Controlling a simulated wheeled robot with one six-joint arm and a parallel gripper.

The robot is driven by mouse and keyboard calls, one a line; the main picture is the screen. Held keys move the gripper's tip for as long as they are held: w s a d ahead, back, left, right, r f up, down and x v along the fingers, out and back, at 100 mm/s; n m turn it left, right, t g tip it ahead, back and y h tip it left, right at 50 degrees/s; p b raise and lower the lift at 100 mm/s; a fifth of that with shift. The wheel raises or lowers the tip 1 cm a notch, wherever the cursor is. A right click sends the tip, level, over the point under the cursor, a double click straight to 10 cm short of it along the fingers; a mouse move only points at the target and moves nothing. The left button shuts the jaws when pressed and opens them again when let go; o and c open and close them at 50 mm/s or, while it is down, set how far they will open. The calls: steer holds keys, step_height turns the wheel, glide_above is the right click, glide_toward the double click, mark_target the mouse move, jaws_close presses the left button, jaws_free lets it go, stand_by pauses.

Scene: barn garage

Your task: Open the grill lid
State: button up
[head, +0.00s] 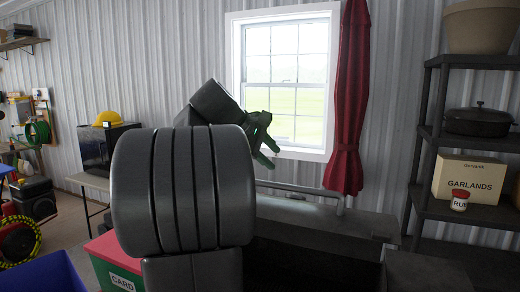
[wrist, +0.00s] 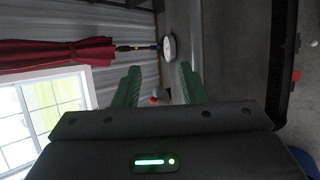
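The grill (head: 325,222) is a dark grey box at the bottom middle of the head view, partly hidden behind my arm. A metal handle bar (head: 298,188) runs along it, with a post at its right end. I cannot tell from these views how far the lid stands open. My gripper (head: 268,155) has green fingers and is above the bar, in front of the window and apart from the bar. In the wrist view my gripper (wrist: 158,70) is open, with nothing held between its fingers. A grey surface, likely the grill (wrist: 228,50), lies to the right of the fingers there.
A dark shelf rack (head: 428,130) stands at the right with a pot, a Garlands box (head: 468,180) and a red-lidded jar (head: 459,201). A red curtain (head: 349,100) hangs behind the grill. A red and green box (head: 116,264) is at the lower left.

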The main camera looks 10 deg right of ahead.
steer(key=shift+v, duration=2.3)
steer(key=shift+f, duration=0.1)
steer(key=p, duration=0.2)
glide_above(286, 200)
steer(key=f, duration=0.9)
steer(key=shift+w+d+f, duration=0.25)
steer(key=shift+w+d, duration=0.05)
steer(key=shift+s+a, duration=0.2)
steer(key=shift+a, duration=0.05)
steer(key=shift+d, duration=0.1)
